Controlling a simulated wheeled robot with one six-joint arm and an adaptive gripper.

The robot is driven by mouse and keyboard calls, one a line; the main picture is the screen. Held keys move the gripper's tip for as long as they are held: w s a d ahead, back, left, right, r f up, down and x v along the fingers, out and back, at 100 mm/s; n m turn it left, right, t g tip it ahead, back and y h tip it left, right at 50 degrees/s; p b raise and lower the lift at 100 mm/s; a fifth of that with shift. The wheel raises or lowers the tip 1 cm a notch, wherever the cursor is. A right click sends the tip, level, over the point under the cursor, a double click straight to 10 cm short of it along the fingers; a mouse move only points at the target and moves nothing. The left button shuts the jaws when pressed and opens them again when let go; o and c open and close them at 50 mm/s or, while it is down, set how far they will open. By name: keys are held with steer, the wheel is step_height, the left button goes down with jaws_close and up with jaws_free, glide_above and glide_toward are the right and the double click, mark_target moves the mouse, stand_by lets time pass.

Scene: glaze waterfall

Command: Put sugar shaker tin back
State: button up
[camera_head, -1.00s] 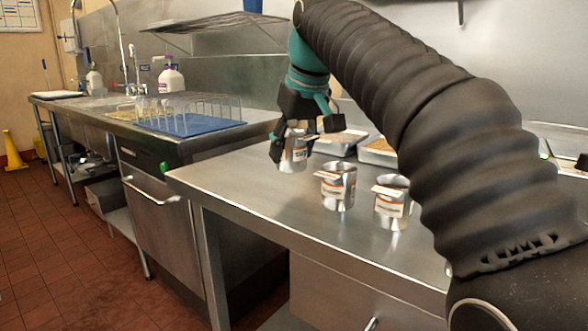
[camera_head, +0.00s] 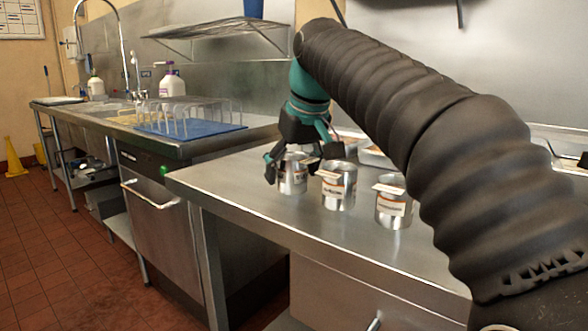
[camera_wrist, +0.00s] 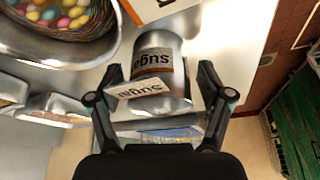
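The sugar shaker tin (camera_head: 292,180) is a silver cylinder standing on the steel counter (camera_head: 250,205), leftmost in a row of three tins. In the wrist view the sugar tin (camera_wrist: 158,45) shows a "sugar" label and a small "sugar" card in front. My gripper (camera_head: 303,160) is over and around the tin, its fingers spread to either side. In the wrist view my gripper (camera_wrist: 159,75) shows gaps between both fingers and the tin, so it is open. The tin's far side is hidden.
Two similar labelled tins, a middle one (camera_head: 338,187) and a right one (camera_head: 393,203), stand close to the right. Trays (camera_head: 376,157) lie behind. A bowl of coloured eggs (camera_wrist: 55,15) shows in the wrist view. The counter's front edge is near.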

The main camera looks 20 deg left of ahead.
steer(key=shift+r, duration=0.1)
steer(key=p+v, duration=0.3)
steer(key=v, duration=0.7)
steer(key=shift+r, duration=0.1)
steer(key=shift+v, duration=0.9)
steer(key=shift+d, duration=0.1)
